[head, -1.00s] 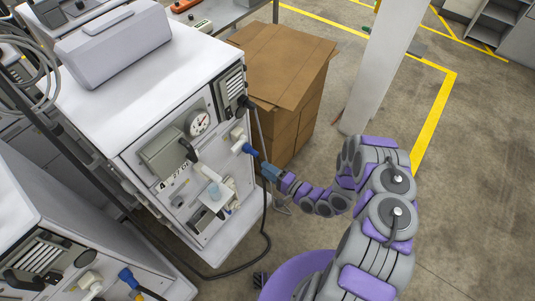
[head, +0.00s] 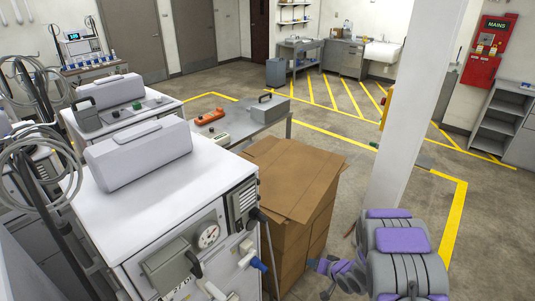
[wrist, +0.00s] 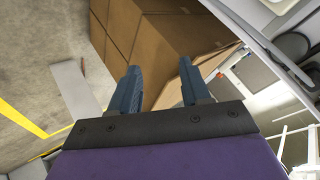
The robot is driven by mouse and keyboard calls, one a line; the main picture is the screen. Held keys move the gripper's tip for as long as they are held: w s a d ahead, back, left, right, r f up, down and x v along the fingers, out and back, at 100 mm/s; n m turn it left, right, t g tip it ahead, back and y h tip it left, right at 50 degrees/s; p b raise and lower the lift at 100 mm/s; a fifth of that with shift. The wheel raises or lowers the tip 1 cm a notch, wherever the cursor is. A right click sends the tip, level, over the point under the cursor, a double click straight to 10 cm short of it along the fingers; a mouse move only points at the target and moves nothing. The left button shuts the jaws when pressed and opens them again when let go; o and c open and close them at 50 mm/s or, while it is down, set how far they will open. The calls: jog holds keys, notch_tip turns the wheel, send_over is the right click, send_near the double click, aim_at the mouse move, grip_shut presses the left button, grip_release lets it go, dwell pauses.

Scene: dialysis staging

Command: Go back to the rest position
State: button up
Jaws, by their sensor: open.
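My gripper (wrist: 160,88) is open and empty in the wrist view, its two blue fingers apart with the brown cardboard box (wrist: 165,40) behind the gap. In the head view my arm is at the lower right, folded near my body, and the gripper's fingertips are small and hard to make out beside the box (head: 290,190). The white dialysis machine (head: 150,215) stands left of the arm, with a round gauge, a grey-green box and a blue-tipped connector (head: 257,263) on its front. The gripper appears apart from the machine.
A white pillar (head: 410,110) stands just behind my arm. Another machine (head: 120,115) and a grey table (head: 255,122) stand further back. Coiled hoses (head: 30,160) hang at the left. Open floor with yellow lines lies to the right and behind.

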jog(key=s+d+r+g+h, duration=0.1)
jog(key=d+r+h, duration=0.3)
jog(key=d+r, duration=0.4)
jog(key=s+d+r+g+h+b, duration=0.1)
jog(key=s+r+g+h+b, duration=0.15)
jog(key=s+r, duration=0.8)
jog(key=s+a+r+n+g, duration=0.1)
jog(key=s+a+r, duration=0.3)
jog(key=s, duration=0.6)
jog(key=s+a+r+n+g+y, duration=0.1)
jog(key=s+a+r+g, duration=0.2)
jog(key=s, duration=0.7)
jog(key=s+a+r+g+y, duration=0.1)
jog(key=s+a+r, duration=0.3)
jog(key=s, duration=0.7)
jog(key=a+g+b, duration=0.1)
jog(key=a, duration=0.1)
jog(key=shift+a+r+n, duration=0.3)
jog(key=shift+r+n, duration=0.1)
